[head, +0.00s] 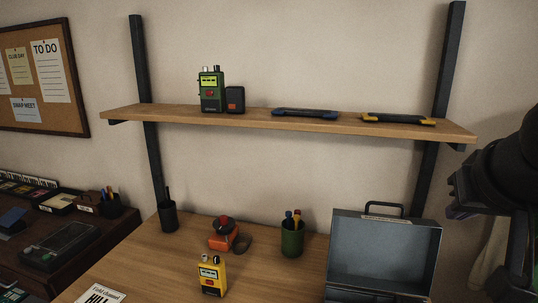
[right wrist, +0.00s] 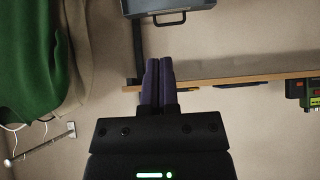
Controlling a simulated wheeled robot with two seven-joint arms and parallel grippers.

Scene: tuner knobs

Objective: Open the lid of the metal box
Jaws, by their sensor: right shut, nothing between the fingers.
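The grey metal box (head: 333,262) stands on the desk at the lower right of the head view, cut off by the bottom edge. Its lid (head: 384,252) appears raised and tilted back, with its hollow inner side facing me. A dark handle (head: 385,205) shows above the lid's top edge. Part of the box also shows at the top of the right wrist view (right wrist: 180,7). My right gripper (head: 456,211) is to the right of the lid, apart from it. Its purple fingers (right wrist: 158,75) are together and empty. My left gripper is not in view.
A wooden shelf (head: 270,122) above holds a green radio (head: 211,92) and other devices. On the desk are a green pen cup (head: 292,240), a yellow device (head: 211,277), a red-orange object (head: 222,236) and a dark cup (head: 168,217). A dark post (head: 424,180) rises behind the box.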

